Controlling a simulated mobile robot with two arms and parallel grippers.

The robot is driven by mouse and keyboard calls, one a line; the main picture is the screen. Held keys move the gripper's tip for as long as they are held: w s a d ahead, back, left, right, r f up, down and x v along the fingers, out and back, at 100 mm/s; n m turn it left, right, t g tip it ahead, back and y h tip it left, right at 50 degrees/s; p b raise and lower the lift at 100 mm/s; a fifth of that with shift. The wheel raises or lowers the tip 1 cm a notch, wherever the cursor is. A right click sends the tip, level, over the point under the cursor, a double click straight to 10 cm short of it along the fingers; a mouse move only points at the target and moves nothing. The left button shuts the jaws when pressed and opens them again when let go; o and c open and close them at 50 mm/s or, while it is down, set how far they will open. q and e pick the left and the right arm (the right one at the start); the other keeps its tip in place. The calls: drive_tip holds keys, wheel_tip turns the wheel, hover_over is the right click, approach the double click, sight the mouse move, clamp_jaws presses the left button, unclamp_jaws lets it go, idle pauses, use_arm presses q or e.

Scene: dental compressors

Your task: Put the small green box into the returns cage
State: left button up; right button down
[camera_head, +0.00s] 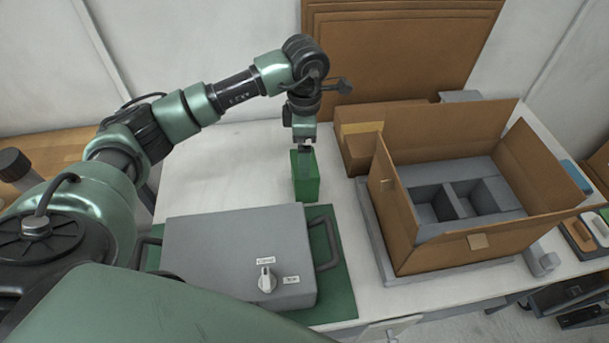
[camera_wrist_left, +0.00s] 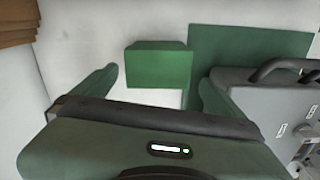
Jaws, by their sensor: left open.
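The small green box (camera_head: 306,180) stands upright on the white table, just behind the grey case. My left gripper (camera_head: 305,150) is directly above it, pointing down. In the left wrist view the green box (camera_wrist_left: 158,66) lies between the two spread fingers (camera_wrist_left: 155,90), with gaps on both sides. The left gripper is open and holds nothing. The fingertips are partly hidden in the head view. My right gripper is not in view. No returns cage can be made out in these frames.
A grey case (camera_head: 235,245) with handles and a knob lies on a green mat (camera_head: 338,290). A large open cardboard box (camera_head: 470,250) with grey foam compartments stands at the right. White table surface is free left of the green box.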

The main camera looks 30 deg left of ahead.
use_arm(q)
drive_tip(key=shift+f+n, duration=0.3)
drive_tip(key=shift+n, duration=0.6)
drive_tip(key=shift+f, duration=0.35)
wheel_tip(320, 180, down, 6)
drive_tip(key=p, duration=0.3)
drive_tip(key=shift+w+a+f, duration=0.1)
drive_tip(key=shift+w+f, duration=0.05)
drive_tip(key=shift+f, duration=0.3)
drive_tip(key=c, duration=1.4)
drive_tip(key=shift+r, duration=0.1)
wheel_tip(320, 180, up, 20)
drive_tip(key=b, duration=0.4)
